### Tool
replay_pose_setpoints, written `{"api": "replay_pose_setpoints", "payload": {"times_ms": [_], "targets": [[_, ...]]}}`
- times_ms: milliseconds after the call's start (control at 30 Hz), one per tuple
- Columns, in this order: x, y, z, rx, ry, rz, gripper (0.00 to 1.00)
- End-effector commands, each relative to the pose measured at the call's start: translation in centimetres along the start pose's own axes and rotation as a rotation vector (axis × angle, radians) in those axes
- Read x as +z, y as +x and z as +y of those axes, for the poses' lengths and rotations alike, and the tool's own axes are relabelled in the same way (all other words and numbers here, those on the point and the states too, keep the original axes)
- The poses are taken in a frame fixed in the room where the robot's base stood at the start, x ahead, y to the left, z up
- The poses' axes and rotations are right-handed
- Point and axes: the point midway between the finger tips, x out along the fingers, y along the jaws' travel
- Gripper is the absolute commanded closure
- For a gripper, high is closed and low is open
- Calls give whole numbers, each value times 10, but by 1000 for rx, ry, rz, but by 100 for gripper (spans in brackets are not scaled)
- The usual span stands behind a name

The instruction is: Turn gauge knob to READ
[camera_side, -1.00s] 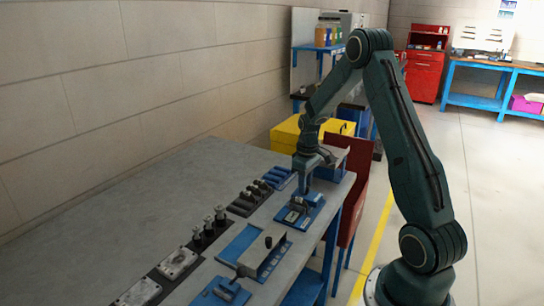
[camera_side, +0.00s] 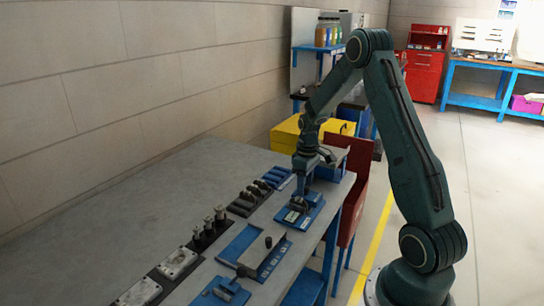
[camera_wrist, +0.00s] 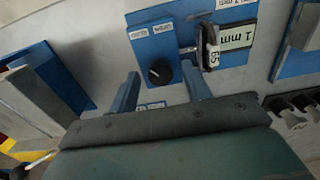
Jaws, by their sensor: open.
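The gauge knob (camera_wrist: 160,72) is a round black knob on a blue plate (camera_wrist: 182,20) in the wrist view. My gripper (camera_wrist: 160,69) is open, with one blue finger on either side of the knob and a visible gap to each. In the side view my gripper (camera_side: 301,188) is over the blue gauge plate (camera_side: 312,213), and the knob is not clear there.
A blue fixture with a sloped grey block (camera_wrist: 40,85) stands left of the gauge plate. Another blue fixture (camera_wrist: 293,45) is at the right. In the side view a blue tray with a lever (camera_side: 255,252) and several tool holders (camera_side: 250,198) share the grey bench (camera_side: 130,225).

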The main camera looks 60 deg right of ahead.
Motion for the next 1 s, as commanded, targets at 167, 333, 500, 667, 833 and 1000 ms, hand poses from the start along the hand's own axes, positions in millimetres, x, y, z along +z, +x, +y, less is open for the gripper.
{"api": "replay_pose_setpoints", "payload": {"times_ms": [167, 333, 500, 667, 833, 1000], "targets": [[0, -6, 0, 1, 0, 2, 51], [0, -22, 0, 2, 0, 3, 51], [-1, -47, 1, 3, 0, 4, 51], [-1, -75, 1, 3, 0, 4, 51], [-1, -103, 1, 3, 0, 4, 51], [-1, -125, 1, 2, 0, 3, 51]]}}
